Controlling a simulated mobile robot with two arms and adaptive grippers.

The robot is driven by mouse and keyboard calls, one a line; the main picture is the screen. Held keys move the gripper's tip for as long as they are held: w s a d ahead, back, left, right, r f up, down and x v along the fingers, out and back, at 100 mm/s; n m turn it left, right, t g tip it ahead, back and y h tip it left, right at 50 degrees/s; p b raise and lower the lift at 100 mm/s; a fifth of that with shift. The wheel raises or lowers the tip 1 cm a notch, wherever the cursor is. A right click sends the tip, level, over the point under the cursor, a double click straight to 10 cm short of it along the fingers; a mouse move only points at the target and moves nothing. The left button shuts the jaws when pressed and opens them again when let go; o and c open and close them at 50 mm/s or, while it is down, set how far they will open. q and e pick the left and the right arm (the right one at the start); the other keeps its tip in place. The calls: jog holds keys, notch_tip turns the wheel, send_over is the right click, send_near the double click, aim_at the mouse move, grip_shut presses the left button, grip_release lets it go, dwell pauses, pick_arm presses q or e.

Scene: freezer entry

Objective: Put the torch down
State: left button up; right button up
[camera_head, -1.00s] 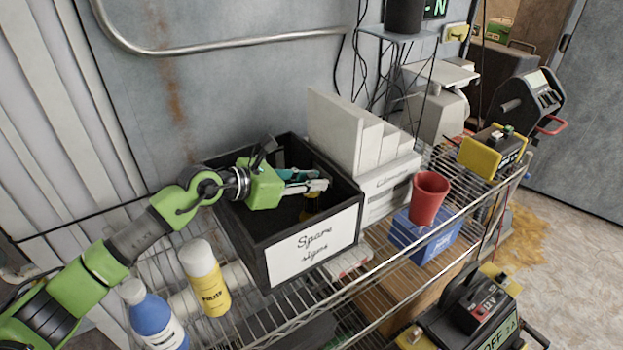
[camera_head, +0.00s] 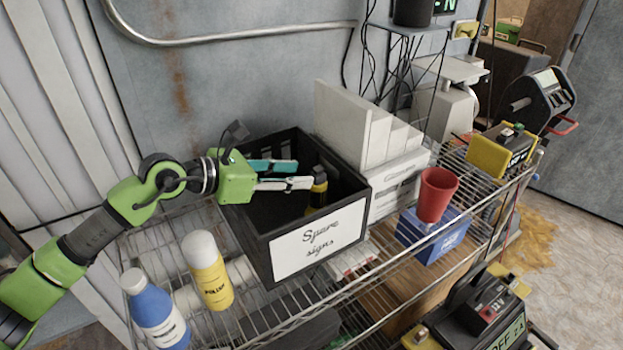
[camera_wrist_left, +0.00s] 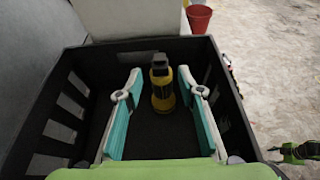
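The torch (camera_head: 318,188), yellow and black, is inside the black bin (camera_head: 262,236) labelled "Spare signs". It looks roughly upright near the bin's right end; its lower part is partly hidden in the head view. My left gripper (camera_head: 304,174) is over the bin, its two teal-and-grey fingers spread wide and empty. In the left wrist view the torch (camera_wrist_left: 161,84) shows beyond and between the open fingertips (camera_wrist_left: 161,80), touching neither. A green and black part (camera_wrist_left: 297,151) at the lower right of that view may be my right arm; its fingers are unclear.
The bin stands on a wire shelf (camera_head: 262,336). White panels (camera_head: 362,135) rise behind its right side. A red cup (camera_head: 436,195) on a blue box (camera_head: 432,237) is to the right. A yellow spray can (camera_head: 208,272) and blue bottle (camera_head: 156,312) stand in front at left.

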pick_arm(q)
jog(key=shift+b+v, duration=0.55)
jog(key=shift+v, duration=2)
